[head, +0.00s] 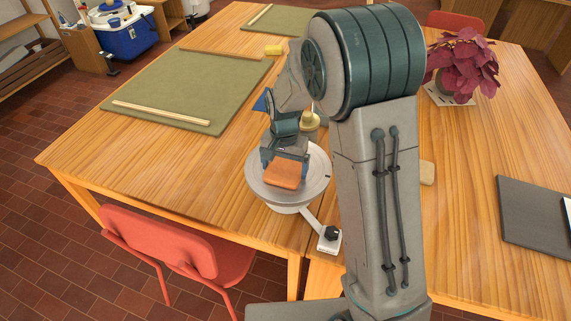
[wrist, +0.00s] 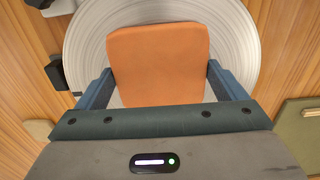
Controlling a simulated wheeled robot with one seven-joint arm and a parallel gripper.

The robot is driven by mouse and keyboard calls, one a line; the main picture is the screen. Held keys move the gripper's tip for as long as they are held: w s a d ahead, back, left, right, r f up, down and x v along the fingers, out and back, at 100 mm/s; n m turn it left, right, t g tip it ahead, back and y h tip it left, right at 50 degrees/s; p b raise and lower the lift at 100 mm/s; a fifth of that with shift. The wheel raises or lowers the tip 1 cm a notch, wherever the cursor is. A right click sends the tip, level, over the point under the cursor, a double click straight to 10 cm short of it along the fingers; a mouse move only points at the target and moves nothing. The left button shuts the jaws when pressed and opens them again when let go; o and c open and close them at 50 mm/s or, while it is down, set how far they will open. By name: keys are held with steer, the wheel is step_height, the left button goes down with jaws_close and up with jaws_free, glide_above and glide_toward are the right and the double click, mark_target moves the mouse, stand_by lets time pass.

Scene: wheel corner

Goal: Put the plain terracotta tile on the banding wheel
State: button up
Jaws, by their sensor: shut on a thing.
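The plain terracotta tile (head: 287,174) is orange and flat with rounded corners. It also fills the middle of the wrist view (wrist: 160,62). My gripper (head: 284,158) is shut on the tile, with one blue finger at each side edge in the wrist view (wrist: 160,88). The banding wheel (head: 262,188) is a round, pale grey disc on the table, and its ringed top shows behind the tile in the wrist view (wrist: 90,40). The tile is over the wheel's top; I cannot tell whether it touches it. My arm and gripper hide part of the wheel.
A white block with a black knob (head: 329,239) stands at the wheel's front right. A beige bottle (head: 309,122) stands behind the wheel. A green mat with sticks (head: 185,90) lies at left. A red-leaved plant (head: 463,65) is at back right. A red chair (head: 165,240) stands at the front.

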mark_target(284, 169)
steer(key=shift+f, duration=0.1)
steer(key=o, duration=0.9)
step_height(284, 169, up, 12)
steer(key=s+d+r+n+t, duration=0.1)
steer(key=s+d, duration=0.3)
steer(key=s, duration=0.3)
steer(key=s+d+r+n+t, duration=0.1)
steer(key=s+d+n, duration=0.1)
steer(key=s, duration=0.5)
steer(key=s+d+r+n+t, duration=0.1)
steer(key=s+d, duration=0.4)
steer(key=s, duration=0.2)
steer(key=shift+d, duration=0.3)
